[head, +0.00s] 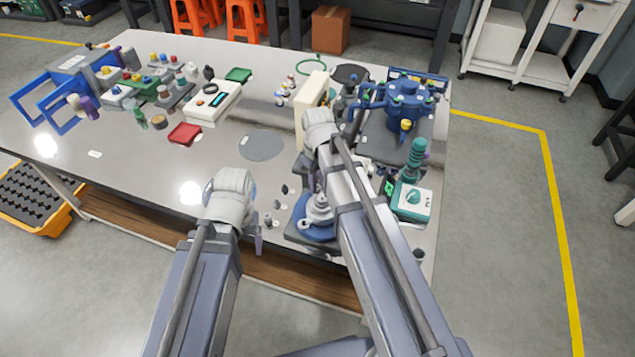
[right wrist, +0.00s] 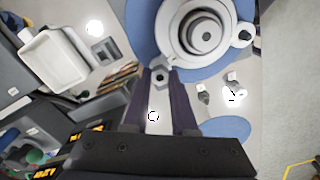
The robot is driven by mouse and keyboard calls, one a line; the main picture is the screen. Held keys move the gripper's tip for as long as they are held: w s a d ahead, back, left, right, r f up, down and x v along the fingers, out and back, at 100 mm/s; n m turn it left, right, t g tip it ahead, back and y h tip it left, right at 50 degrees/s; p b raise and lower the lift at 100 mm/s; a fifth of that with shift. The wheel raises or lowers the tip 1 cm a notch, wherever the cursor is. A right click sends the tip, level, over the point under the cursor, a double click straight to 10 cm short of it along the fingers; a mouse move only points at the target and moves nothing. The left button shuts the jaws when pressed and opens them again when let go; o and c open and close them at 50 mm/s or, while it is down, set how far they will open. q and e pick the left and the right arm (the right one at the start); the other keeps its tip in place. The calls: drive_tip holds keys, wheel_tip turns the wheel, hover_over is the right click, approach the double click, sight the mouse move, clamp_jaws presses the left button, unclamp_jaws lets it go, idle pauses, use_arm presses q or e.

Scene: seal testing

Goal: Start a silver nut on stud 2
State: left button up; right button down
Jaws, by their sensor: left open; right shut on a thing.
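In the right wrist view my right gripper (right wrist: 158,78) is shut on a small silver hex nut (right wrist: 160,76), held between its fingertips. The nut is at the lower left edge of a round silver flange fitting (right wrist: 189,48) on a blue base (right wrist: 143,32). I cannot tell whether the nut touches a stud. A small round part (right wrist: 245,36) shows at the flange's right edge; stud numbers are not readable. In the head view the flange fitting (head: 319,211) is partly hidden by my right arm. My left gripper (head: 259,240) is open near the table's front edge.
Loose dark grey pieces (right wrist: 204,95) lie right of my right fingers. A blue valve body (head: 407,103) and a teal-and-white device (head: 412,201) stand to the right. A grey round mat (head: 261,145) lies on clear tabletop.

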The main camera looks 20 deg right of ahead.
drive_tip(key=m, duration=0.4)
idle(0.3)
drive_tip(key=m, duration=0.4)
drive_tip(key=shift+m, duration=1.1)
drive_tip(key=c, duration=0.6)
unclamp_jaws()
drive_tip(key=shift+c, duration=0.2)
